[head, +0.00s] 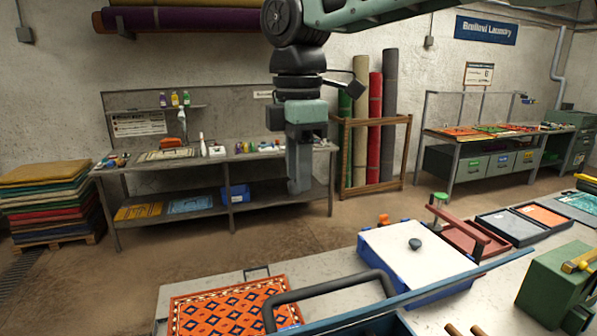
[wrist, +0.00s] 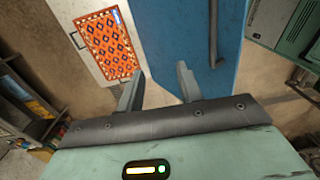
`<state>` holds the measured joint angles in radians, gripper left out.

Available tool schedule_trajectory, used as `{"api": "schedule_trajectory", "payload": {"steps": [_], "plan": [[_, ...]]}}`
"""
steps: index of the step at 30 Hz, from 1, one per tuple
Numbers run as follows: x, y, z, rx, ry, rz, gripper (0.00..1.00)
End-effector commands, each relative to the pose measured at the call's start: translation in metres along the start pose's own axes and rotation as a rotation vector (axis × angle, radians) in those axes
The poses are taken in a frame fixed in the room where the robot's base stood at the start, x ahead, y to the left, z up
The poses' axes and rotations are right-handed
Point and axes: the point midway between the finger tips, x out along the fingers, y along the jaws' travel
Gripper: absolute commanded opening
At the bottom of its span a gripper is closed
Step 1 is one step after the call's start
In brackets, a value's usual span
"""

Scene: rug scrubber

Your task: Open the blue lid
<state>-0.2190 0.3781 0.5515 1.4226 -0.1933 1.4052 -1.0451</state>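The blue lid (wrist: 170,35) is a flat blue panel with a dark bar handle (wrist: 213,38) in the wrist view. In the head view the handle (head: 325,288) rises at the bottom centre, beside a long blue edge (head: 420,293); most of the panel is cut off by the frame. I cannot tell whether the lid is fully shut. My gripper (head: 299,178) hangs pointing down, well behind and above the handle in the head view. In the wrist view its fingers (wrist: 158,86) are apart with nothing between them.
An orange patterned rug (head: 235,308) lies on the pale table left of the handle. A red clamp-like frame (head: 465,232) and green machine (head: 555,290) are at right. Floor shows behind.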

Motion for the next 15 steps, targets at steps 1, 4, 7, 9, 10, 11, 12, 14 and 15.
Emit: {"api": "schedule_trajectory", "payload": {"steps": [1,4,7,9,10,11,12,14,15], "plan": [[-0.0022,-0.0011,-0.0007,0.000,0.000,0.001,0.36],[-0.0048,-0.0029,-0.0012,0.002,0.000,0.001,0.36],[-0.0059,-0.0036,-0.0014,0.002,0.000,0.000,0.36],[-0.0059,-0.0037,-0.0014,0.003,0.000,0.000,0.36],[-0.0059,-0.0036,-0.0014,0.003,0.000,0.000,0.36],[-0.0058,-0.0036,-0.0014,0.003,0.000,0.000,0.36],[-0.0058,-0.0036,-0.0014,0.003,0.000,0.000,0.36],[-0.0058,-0.0036,-0.0014,0.003,0.000,0.000,0.36],[-0.0057,-0.0035,-0.0014,0.003,0.000,0.000,0.36]]}}
